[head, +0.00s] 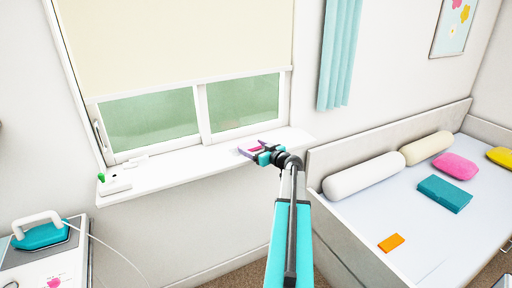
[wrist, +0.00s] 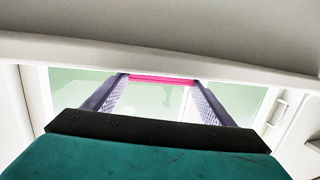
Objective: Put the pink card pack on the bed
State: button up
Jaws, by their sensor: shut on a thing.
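The pink card pack (head: 256,149) is at my gripper (head: 254,150), over the right part of the white windowsill. In the wrist view the pack is a thin pink strip (wrist: 162,79) between the far ends of the two purple fingers, and my gripper (wrist: 160,80) is shut on it. I cannot tell whether the pack touches the sill. The bed (head: 430,240), with a white sheet and pale frame, is on the right, apart from my gripper.
On the bed lie a white bolster (head: 363,176), a cream bolster (head: 426,148), a pink cushion (head: 455,166), a teal book-like item (head: 444,193) and an orange item (head: 391,243). The bed's side panel (head: 345,245) stands beside my arm. The near sheet is mostly clear.

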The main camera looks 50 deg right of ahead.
jog(key=shift+f+b, duration=0.25)
jog(key=shift+b, duration=0.3)
jog(key=o, duration=1.1)
jog(key=shift+r+p, duration=0.35)
jog(key=shift+p, duration=0.3)
jog(key=shift+s+f, duration=0.1)
jog(key=shift+s, duration=0.2)
jog(key=b+v, duration=0.5)
jog(key=v, duration=0.6)
jog(key=shift+s+a, duration=0.1)
jog(key=shift+s, duration=0.1)
jog(key=shift+c, duration=0.2)
